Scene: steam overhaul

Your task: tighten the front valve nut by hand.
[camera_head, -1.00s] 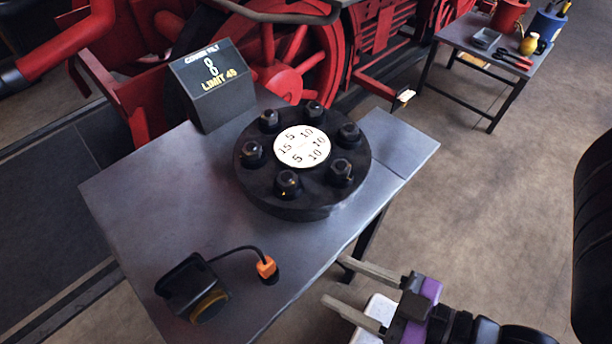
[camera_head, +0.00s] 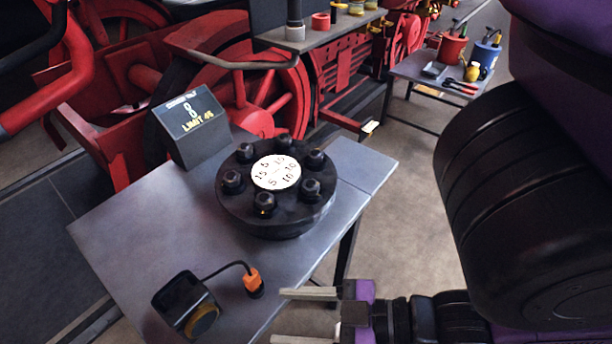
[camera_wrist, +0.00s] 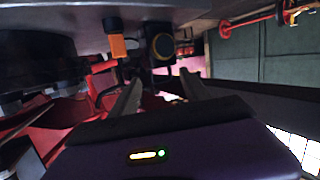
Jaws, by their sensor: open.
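A round black valve cover (camera_head: 277,222) stands on the grey table. Several black nuts ring its white number plate (camera_head: 276,172). The nut nearest the front of the table (camera_head: 265,204) is upright on the cover, with a small yellowish mark. My gripper (camera_head: 282,316) is open and empty beyond the table's front right edge, its fingers pointing left, apart from the cover and nuts. In the wrist view my open fingers (camera_wrist: 160,92) show with nothing between them. The dark cover (camera_wrist: 38,45) is at the upper left there, its nuts hard to make out.
A black device (camera_head: 185,302) is cabled to an orange-collared piece (camera_head: 252,281) near the front edge. Red locomotive wheels (camera_head: 262,98) stand behind. A tool table (camera_head: 410,66) is at the back right.

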